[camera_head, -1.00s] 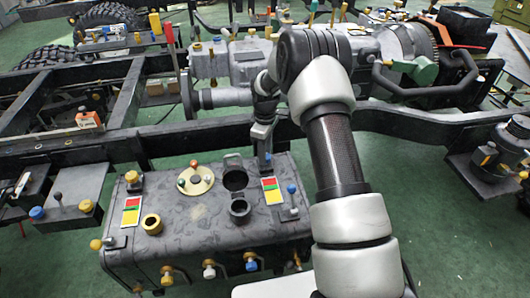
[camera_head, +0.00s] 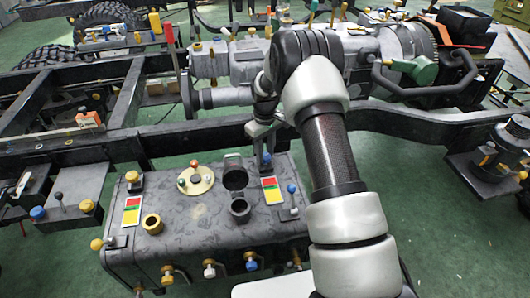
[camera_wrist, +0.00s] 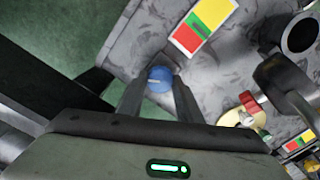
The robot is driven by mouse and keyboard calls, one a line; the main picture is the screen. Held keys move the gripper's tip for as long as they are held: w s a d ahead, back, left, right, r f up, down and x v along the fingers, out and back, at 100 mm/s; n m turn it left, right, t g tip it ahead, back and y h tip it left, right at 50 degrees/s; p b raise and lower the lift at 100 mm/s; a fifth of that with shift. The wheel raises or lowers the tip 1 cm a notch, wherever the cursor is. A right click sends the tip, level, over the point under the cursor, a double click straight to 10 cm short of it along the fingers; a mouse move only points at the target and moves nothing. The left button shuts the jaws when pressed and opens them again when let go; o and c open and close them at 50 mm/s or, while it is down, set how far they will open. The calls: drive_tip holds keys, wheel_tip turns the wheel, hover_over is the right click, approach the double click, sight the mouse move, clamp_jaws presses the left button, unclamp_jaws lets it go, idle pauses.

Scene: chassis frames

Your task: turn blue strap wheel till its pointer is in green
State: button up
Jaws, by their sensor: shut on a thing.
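A blue wheel (camera_wrist: 160,79) with a pale mark on its face sits between the fingertips of my gripper (camera_wrist: 157,88) in the wrist view. The fingers are shut on its sides. In the head view the wheel (camera_head: 267,158) shows as a small blue dot at the back edge of the grey tank, under my gripper (camera_head: 263,145). A red, yellow and green plate (camera_wrist: 201,27) lies beside the wheel; it also shows in the head view (camera_head: 272,189). I cannot tell which colour the pointer is in.
The grey tank (camera_head: 200,215) carries a second colour plate (camera_head: 131,210), an open filler neck (camera_head: 240,209), a round cream plate (camera_head: 196,180) and several coloured knobs. Another blue knob (camera_head: 292,188) stands right of the near plate. A dark frame rail (camera_head: 200,137) runs behind the tank.

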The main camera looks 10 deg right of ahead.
sight(265, 156)
drive_tip(key=o, duration=1)
drive_tip(key=shift+o, duration=0.2)
wheel_tip(265, 156, up, 18)
drive_tip(key=p, duration=0.3)
drive_tip(key=shift+f, duration=0.2)
